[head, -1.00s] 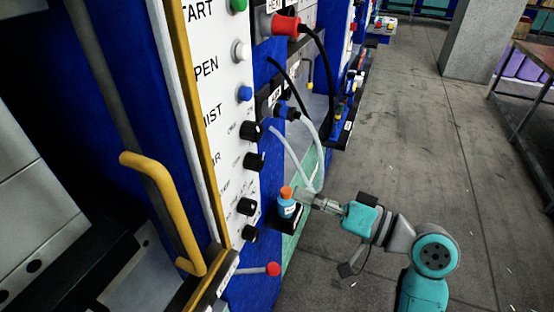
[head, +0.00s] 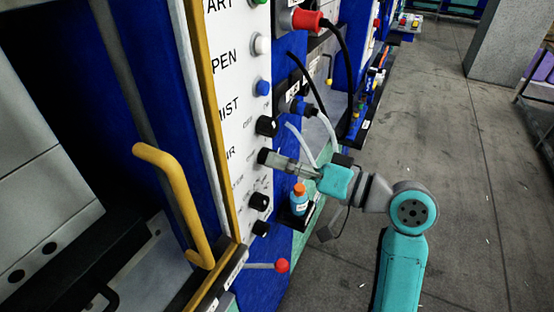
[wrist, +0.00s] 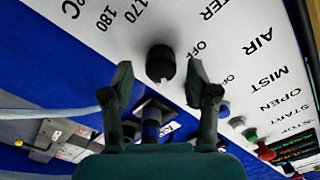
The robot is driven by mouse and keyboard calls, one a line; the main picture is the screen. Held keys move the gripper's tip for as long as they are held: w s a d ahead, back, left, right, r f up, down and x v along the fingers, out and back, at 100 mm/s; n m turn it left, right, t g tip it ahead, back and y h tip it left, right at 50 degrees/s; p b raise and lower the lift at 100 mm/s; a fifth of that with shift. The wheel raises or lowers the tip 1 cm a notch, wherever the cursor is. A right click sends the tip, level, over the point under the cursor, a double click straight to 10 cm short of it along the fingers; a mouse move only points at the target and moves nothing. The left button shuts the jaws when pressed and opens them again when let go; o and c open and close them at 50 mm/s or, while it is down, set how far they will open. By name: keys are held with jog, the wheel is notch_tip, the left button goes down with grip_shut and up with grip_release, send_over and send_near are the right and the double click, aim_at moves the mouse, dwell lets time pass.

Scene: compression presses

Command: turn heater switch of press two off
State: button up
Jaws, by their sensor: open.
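The white control panel (head: 240,120) of a blue press is at centre left in the head view, with black knobs down its right side. My gripper (head: 268,158) is at the panel beside the AIR row. In the wrist view, a round black knob (wrist: 160,63) lies between the two open fingers of my gripper (wrist: 161,72), with visible space on both sides. Upside-down lettering ending in "TER", "OFF" marks and "170 180" are printed near it. The knob's pointer is too dark to read.
Another black knob (head: 266,126) is just above my gripper, and a lower knob (head: 259,202) is below. A blue bottle with an orange cap (head: 299,199) stands on a small shelf close under my gripper. A red-tipped lever (head: 282,265) sticks out below. Grey floor is free to the right.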

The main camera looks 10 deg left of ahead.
jog(key=shift+x, duration=0.9)
grip_shut()
jog(key=shift+n, duration=0.4)
jog(key=n, duration=1.1)
